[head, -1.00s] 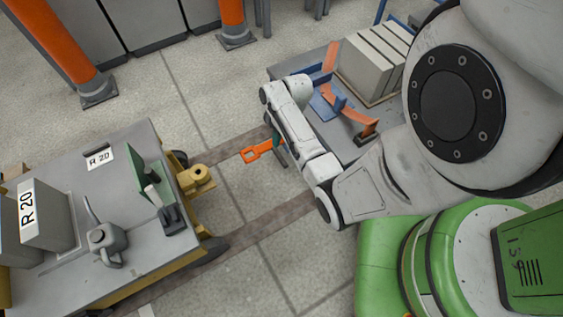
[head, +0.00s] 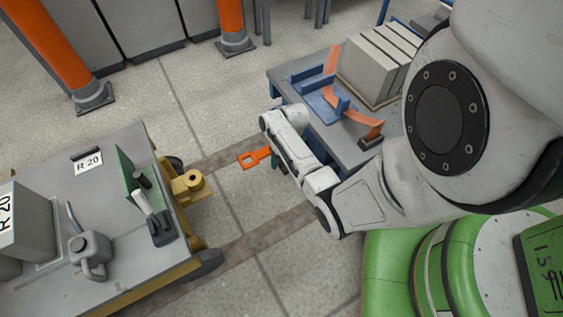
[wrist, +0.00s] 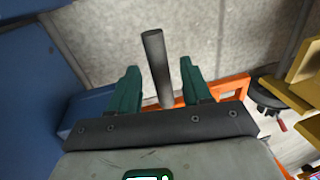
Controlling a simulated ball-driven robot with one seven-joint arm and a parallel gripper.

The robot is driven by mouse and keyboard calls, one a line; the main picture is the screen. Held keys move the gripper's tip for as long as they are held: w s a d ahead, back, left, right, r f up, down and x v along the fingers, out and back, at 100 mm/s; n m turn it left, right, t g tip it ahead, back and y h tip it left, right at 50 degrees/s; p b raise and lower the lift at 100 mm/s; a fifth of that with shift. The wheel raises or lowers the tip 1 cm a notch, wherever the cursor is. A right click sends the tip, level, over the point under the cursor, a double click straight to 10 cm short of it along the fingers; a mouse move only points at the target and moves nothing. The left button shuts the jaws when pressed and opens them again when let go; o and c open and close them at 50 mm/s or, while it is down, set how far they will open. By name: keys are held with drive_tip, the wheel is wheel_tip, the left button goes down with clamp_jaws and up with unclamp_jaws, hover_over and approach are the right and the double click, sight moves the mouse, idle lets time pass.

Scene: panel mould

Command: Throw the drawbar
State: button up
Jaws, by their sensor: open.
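The orange drawbar (head: 255,158) sticks out from the right-hand cart toward the left-hand cart, with an open loop at its end. In the wrist view, its orange frame (wrist: 236,88) shows behind and right of my fingers. A grey upright rod (wrist: 154,62) stands between the two green fingers of my gripper (wrist: 157,88), with gaps on both sides. My gripper is open. In the head view, my arm hides most of it, and only a little green of a finger (head: 276,162) shows beside the drawbar. Whether the rod belongs to the drawbar cannot be told.
The left cart (head: 110,235) has a yellow coupling (head: 189,186) facing the drawbar, with floor between. The right cart (head: 357,150) carries grey slabs (head: 375,65), a blue bracket (head: 318,100) and an orange lever (head: 350,112). An orange post (head: 231,20) stands behind.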

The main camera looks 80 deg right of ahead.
clamp_jaws()
idle(0.5)
